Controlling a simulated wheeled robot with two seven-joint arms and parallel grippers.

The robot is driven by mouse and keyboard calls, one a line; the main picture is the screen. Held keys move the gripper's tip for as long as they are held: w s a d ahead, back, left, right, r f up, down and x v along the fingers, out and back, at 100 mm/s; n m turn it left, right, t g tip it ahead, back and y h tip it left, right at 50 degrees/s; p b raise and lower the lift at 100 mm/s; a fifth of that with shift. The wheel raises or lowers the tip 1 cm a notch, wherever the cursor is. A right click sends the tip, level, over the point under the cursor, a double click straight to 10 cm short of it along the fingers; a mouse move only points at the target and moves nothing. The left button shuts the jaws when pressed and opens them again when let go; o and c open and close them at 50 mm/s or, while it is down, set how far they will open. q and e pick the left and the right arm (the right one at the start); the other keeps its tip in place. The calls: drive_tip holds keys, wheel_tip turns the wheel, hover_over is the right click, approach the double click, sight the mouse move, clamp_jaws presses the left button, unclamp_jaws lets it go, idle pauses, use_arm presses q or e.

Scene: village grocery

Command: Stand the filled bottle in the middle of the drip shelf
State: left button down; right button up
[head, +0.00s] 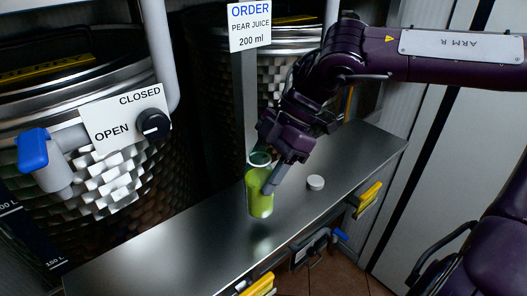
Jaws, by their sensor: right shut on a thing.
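A clear bottle filled with yellow-green juice (260,193) is upright over the middle of the metal drip shelf (165,262). My right gripper (268,182) is shut on the bottle near its upper part, with one finger visible along its right side. My left gripper is not in view.
A white round cap (316,182) lies on the shelf right of the bottle. A tap with a blue handle (32,149) and an OPEN/CLOSED dial (154,125) are at the left tank. An order sign (250,26) hangs above. Yellow handles (368,198) sit along the shelf's front edge.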

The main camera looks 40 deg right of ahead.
wheel_tip(320, 180, down, 4)
drive_tip(key=shift+r+p, duration=0.1)
drive_tip(key=shift+p, duration=0.4)
drive_tip(key=shift+f, duration=0.2)
drive_tip(key=shift+f, duration=0.1)
drive_tip(key=o, duration=1.4)
drive_tip(key=shift+s, duration=0.1)
